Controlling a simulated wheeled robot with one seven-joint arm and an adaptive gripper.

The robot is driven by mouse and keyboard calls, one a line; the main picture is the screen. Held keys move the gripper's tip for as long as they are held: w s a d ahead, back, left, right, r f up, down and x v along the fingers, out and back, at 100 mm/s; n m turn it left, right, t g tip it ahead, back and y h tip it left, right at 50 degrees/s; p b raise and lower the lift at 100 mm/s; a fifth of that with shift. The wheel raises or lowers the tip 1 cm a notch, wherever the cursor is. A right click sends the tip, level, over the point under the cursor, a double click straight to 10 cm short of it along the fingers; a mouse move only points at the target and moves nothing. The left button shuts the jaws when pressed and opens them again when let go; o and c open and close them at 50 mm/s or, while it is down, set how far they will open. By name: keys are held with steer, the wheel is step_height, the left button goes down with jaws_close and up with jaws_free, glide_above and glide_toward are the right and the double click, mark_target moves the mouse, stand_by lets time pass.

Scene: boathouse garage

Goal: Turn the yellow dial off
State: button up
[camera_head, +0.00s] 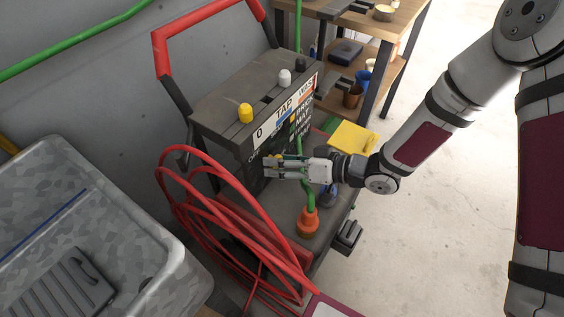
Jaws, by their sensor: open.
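A yellow knob (245,113) stands on the top left of the dark control box (230,90) of a cart. A label strip with "0" and "TAP" runs along the box's front edge below it. My gripper (268,168) is open in front of the box's front panel, below and to the right of the yellow knob, with its fingers pointing left. A small yellow patch (277,155) shows at the fingers; I cannot tell whether it is a dial on the panel. The gripper hides part of the panel, and contact is not clear.
White (285,77) and black (300,64) knobs stand on the box. A green hose (298,140) runs close by the gripper to an orange fitting (307,222). Red hose coils (230,215) hang at the front left. A wooden workbench (400,18) stands behind; open floor lies right.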

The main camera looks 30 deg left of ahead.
steer(key=c, duration=1.2)
steer(key=shift+o, duration=0.2)
steer(key=shift+s+n+t+h+b, duration=0.2)
steer(key=shift+n+t+h+b, duration=0.1)
steer(key=shift+n+t+b, duration=1.4)
steer(key=shift+n+p, duration=0.3)
steer(key=shift+p, duration=0.1)
steer(key=o, duration=1.2)
steer(key=shift+c, duration=0.2)
